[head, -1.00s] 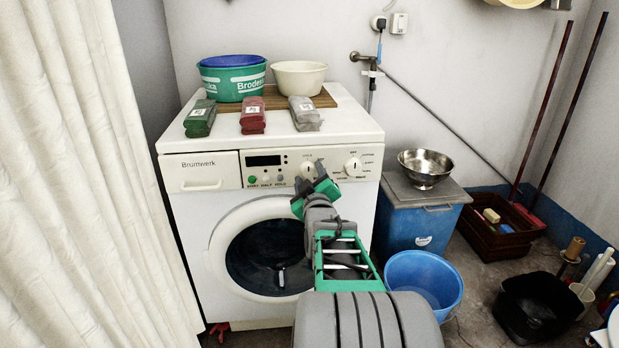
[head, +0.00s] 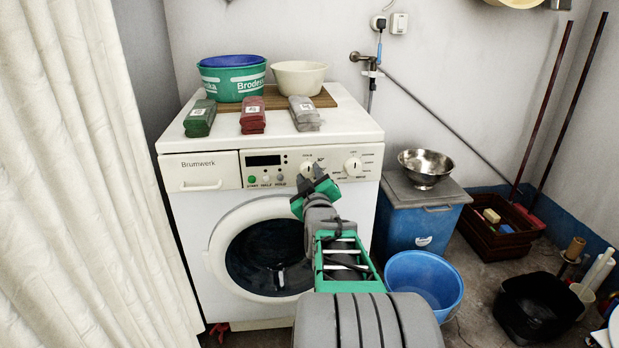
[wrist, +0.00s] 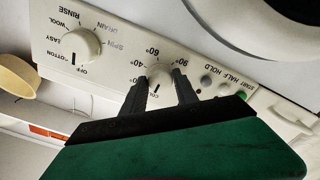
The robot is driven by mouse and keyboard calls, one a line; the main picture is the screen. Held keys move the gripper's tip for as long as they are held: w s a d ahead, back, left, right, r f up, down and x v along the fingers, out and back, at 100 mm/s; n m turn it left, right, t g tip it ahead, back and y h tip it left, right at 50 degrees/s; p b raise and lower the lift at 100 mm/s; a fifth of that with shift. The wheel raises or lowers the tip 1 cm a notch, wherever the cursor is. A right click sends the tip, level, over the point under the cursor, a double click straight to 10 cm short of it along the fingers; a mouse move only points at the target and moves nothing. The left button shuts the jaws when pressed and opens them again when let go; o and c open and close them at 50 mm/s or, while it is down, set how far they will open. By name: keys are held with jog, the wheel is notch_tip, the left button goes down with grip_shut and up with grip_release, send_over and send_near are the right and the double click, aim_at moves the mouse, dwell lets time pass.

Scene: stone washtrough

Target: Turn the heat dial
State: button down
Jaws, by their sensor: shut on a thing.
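The heat dial (wrist: 158,76) is a round cream knob on the washing machine's panel, ringed by COLD and degree marks. In the wrist view, which is upside down, its dark pointer line appears to face COLD. My gripper (wrist: 160,92) is shut on this dial, one dark finger on each side. In the head view the dial (head: 307,169) is just above my gripper (head: 311,178), whose fingers partly hide it. The washing machine (head: 195,240) is white with a round glass door.
The programme dial (wrist: 82,47) is close beside the heat dial. Start, half and hold buttons (wrist: 222,90) are on the other side. Soap packs and basins stand on top. A blue bucket (head: 424,282) stands on the floor to the right; a curtain (head: 75,180) hangs at left.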

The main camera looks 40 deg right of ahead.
jog(key=m+b, duration=0.2)
jog(key=m, duration=0.2)
jog(key=shift+f, duration=0.15)
jog(key=m+b, duration=0.1)
jog(key=m, duration=0.4)
jog(key=shift+m, duration=0.3)
dwell(0.3)
jog(key=c, duration=0.9)
grip_release()
jog(key=shift+c, duration=0.2)
